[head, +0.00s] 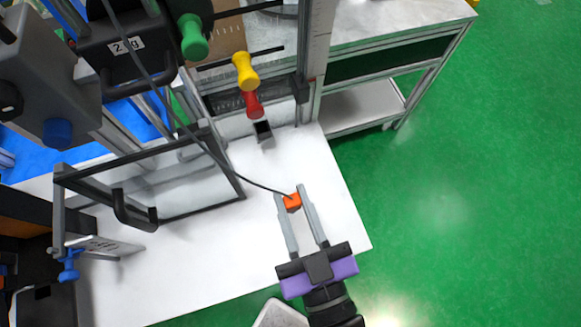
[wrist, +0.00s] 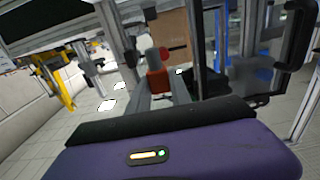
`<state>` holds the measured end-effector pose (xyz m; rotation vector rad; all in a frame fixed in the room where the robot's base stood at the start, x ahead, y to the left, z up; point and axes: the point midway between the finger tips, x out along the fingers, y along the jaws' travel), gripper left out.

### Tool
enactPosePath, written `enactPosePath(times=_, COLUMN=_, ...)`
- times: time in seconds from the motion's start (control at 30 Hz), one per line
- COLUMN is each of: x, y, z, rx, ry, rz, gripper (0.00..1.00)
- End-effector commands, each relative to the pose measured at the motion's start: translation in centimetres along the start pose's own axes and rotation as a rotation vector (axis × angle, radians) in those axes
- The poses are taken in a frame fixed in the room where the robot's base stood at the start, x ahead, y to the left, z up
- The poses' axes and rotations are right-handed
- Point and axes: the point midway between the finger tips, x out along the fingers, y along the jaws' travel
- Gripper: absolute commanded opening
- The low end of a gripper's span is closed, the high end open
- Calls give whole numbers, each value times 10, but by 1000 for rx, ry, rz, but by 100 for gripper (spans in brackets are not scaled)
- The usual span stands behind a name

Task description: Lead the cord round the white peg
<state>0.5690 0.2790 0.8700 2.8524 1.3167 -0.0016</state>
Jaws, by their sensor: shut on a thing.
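The dark cord (head: 222,162) runs from the top left of the head view, past the tower, down to an orange end block (head: 292,203). My gripper (head: 291,198) is shut on this block above the white tabletop. The wrist view also shows the orange block (wrist: 158,80) between the fingers. No white peg can be made out for certain in the head view; yellow (head: 244,71), red (head: 252,103) and green (head: 193,38) peg-like parts show there. In the wrist view a pale upright shape (wrist: 147,47) stands behind the block; I cannot tell whether it is the peg.
A dark-framed clear guard (head: 150,160) with a handle stands left of my gripper. The tower's metal upright (head: 318,50) is beyond it. A grey workbench (head: 385,60) stands at the back right. The white tabletop (head: 225,245) is bare between guard and gripper; green floor lies right.

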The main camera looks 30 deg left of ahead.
Motion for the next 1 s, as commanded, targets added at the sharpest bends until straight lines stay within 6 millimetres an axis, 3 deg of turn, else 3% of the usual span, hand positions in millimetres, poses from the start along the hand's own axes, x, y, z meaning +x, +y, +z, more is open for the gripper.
enactPosePath(times=0.63, x=-47, y=0, z=1, rx=-1, ry=0, rz=1, gripper=0)
enactPosePath(times=1.0, x=-53, y=0, z=-1, rx=-1, ry=1, rz=1, gripper=0)
